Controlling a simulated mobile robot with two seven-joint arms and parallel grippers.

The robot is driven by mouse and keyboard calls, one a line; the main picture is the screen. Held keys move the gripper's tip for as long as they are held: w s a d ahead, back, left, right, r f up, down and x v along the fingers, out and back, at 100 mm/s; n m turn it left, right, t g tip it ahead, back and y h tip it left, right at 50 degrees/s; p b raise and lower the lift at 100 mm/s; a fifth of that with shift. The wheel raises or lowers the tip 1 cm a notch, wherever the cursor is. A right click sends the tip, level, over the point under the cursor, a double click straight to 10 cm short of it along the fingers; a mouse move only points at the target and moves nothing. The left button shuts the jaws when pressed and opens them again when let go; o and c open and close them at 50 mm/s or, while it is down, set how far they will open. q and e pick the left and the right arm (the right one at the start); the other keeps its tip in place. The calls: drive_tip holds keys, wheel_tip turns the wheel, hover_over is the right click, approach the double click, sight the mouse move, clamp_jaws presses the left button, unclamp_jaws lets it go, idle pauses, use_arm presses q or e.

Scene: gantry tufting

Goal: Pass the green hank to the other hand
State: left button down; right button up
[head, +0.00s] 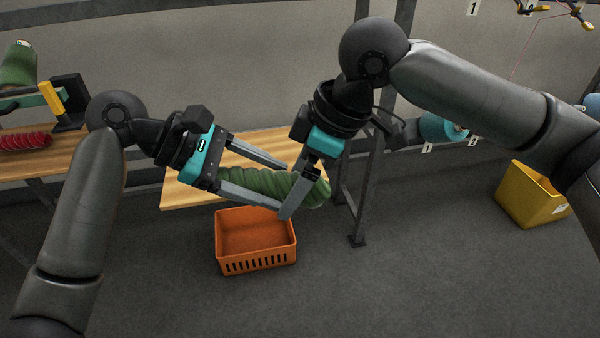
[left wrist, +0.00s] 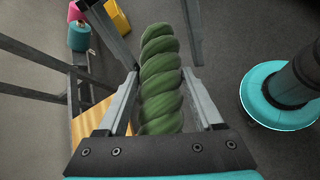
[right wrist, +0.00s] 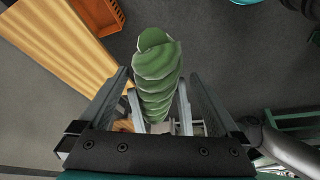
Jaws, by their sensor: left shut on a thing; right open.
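The green hank (head: 268,184) is a twisted bundle held in the air between my two grippers. My left gripper (head: 288,190) is shut on it, with its fingers along both sides; the hank also fills the middle of the left wrist view (left wrist: 160,80). My right gripper (head: 296,196) comes down over the hank's right end. Its fingers are open, and the hank lies between them in the right wrist view (right wrist: 156,75). The head view partly hides the hank behind the fingers, so I cannot tell whether the right fingers touch it.
An orange basket (head: 255,262) stands on the floor below the grippers. A wooden table (head: 185,190) is behind them, next to a dark metal frame (head: 357,205). A red hank (head: 25,141) lies at the left. A yellow bin (head: 528,197) stands at the right. The front floor is clear.

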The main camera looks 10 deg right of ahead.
drive_tip(key=shift+c, duration=0.4)
drive_tip(key=shift+w, duration=0.1)
drive_tip(key=c, duration=1.1)
drive_tip(key=o, duration=1.2)
